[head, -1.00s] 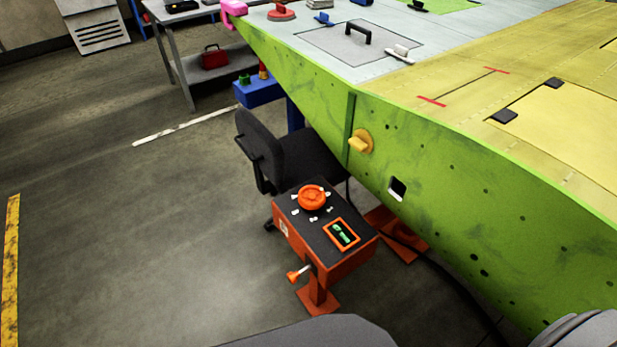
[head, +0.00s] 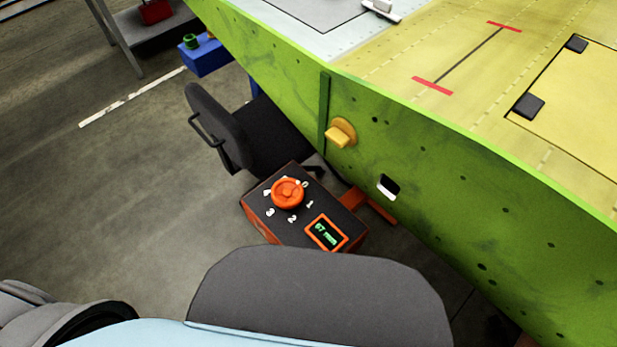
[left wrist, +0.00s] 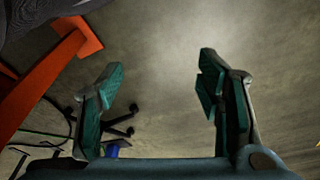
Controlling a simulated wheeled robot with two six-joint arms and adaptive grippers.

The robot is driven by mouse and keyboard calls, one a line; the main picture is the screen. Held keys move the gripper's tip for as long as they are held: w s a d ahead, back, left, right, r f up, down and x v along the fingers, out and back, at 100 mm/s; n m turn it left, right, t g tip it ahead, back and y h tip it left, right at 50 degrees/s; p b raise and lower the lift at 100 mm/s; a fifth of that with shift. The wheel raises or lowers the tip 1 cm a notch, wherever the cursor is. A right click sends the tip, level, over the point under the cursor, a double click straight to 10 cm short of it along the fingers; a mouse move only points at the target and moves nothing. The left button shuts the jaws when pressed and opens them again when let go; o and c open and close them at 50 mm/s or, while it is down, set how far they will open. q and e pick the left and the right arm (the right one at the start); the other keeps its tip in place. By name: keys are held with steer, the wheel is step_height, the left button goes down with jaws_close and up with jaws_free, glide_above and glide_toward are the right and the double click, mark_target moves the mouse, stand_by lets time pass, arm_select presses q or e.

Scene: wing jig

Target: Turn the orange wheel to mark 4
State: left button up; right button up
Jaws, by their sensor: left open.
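The orange wheel (head: 288,193) sits on the dark top of an orange control box (head: 262,215) in the head view. White numbers 0 to 4 are set around it, with the 4 at its left. I cannot tell which mark the wheel points to. A small display (head: 327,233) with green characters is on the same top, in an orange frame. My left gripper (left wrist: 160,95) is open and empty in the left wrist view, over bare floor, with orange metal to its left. Neither gripper's fingers show in the head view.
A black chair (head: 225,130) stands right behind the box. The green wing side (head: 450,185), with a yellow knob (head: 341,133), rises to the right of the box. The floor left of the box is clear.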

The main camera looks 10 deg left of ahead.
arm_select(q)
steer(key=shift+o, duration=1.4)
steer(key=w+a+r+n+t+h, duration=0.1)
steer(key=w+r+n, duration=0.3)
steer(key=w, duration=0.6)
steer(key=a+n+t, duration=0.1)
steer(key=n, duration=0.1)
steer(key=shift+a+n+b, duration=0.25)
steer(key=shift+n+b, duration=0.1)
steer(key=shift+n, duration=0.05)
steer(key=shift+o, duration=1.1)
steer(key=w+d+r+n+t+h, duration=0.1)
steer(key=w+r+n+t+h, duration=0.1)
steer(key=w+r+n, duration=0.3)
steer(key=w+r, duration=0.1)
steer(key=w, duration=0.2)
steer(key=shift+d+r+n+h+b, duration=0.15)
steer(key=shift+r+n+h+b, duration=0.15)
steer(key=shift+r+n+b, duration=0.1)
steer(key=n+t+h, duration=0.3)
steer(key=n+h, duration=0.5)
glide_toward(287, 191)
steer(key=b+x, duration=0.3)
steer(key=x, duration=0.7)
steer(key=shift+w+d+f+b, duration=0.1)
steer(key=shift+b, duration=0.3)
